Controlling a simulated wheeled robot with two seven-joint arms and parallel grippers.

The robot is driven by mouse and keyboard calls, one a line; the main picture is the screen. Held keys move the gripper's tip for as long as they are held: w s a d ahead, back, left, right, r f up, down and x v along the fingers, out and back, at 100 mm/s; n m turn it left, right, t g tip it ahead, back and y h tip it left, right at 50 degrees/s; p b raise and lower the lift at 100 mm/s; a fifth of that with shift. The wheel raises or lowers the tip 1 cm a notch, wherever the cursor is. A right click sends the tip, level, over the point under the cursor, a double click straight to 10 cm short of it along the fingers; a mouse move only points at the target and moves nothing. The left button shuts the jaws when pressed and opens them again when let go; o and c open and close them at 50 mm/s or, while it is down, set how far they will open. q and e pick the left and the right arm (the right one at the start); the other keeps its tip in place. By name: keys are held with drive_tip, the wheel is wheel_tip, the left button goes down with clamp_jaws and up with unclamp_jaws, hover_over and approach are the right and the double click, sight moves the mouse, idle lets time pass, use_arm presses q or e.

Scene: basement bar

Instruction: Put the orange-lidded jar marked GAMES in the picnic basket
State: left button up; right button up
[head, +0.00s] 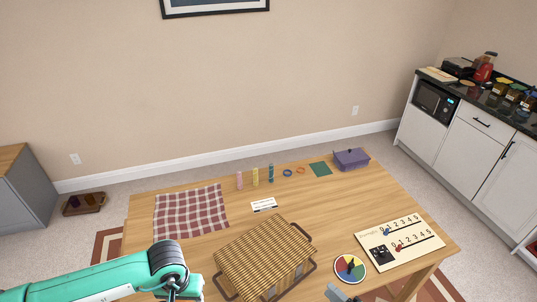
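The wicker picnic basket (262,252) stands at the front middle of the wooden table, its woven top looking closed. Small jars with coloured lids (515,94) stand on the dark counter at the far right. They are too small to read, and I cannot tell which is the orange-lidded GAMES jar. My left arm reaches in from the left, with its wrist and part of the gripper (174,291) left of the basket; its fingertips are not clear. A grey part of my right gripper (338,293) shows at the bottom edge, right of the basket. Both are far from the jars.
The table holds a checked cloth (190,211), a purple box (351,159), a number board (399,246), a colour disc (350,267) and small items along the back. The counter (485,101) also holds a red appliance (484,68). A tray (84,203) lies on the floor.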

drive_tip(key=x, duration=0.8)
drive_tip(key=shift+w, duration=0.15)
clamp_jaws()
wheel_tip(320, 180, up, 6)
drive_tip(key=g+h, duration=0.1)
drive_tip(key=shift+w+a, duration=0.4)
drive_tip(key=shift+r, duration=0.15)
drive_tip(key=shift+w+a+r, duration=0.1)
drive_tip(key=shift+r, duration=0.4)
drive_tip(key=shift+w+a+r, duration=0.1)
drive_tip(key=shift+w+r, duration=0.05)
drive_tip(key=shift+r, duration=0.35)
drive_tip(key=shift+g+h, duration=0.4)
drive_tip(key=shift+g, duration=0.2)
drive_tip(key=shift+w+a+r, duration=0.15)
drive_tip(key=shift+w+r, duration=0.05)
drive_tip(key=shift+r, duration=0.4)
drive_tip(key=shift+w+a+r, duration=0.2)
drive_tip(key=shift+w+r, duration=0.05)
drive_tip(key=shift+r, duration=0.35)
drive_tip(key=shift+w+a+r, duration=0.15)
drive_tip(key=shift+w+r, duration=0.05)
drive_tip(key=shift+r, duration=0.45)
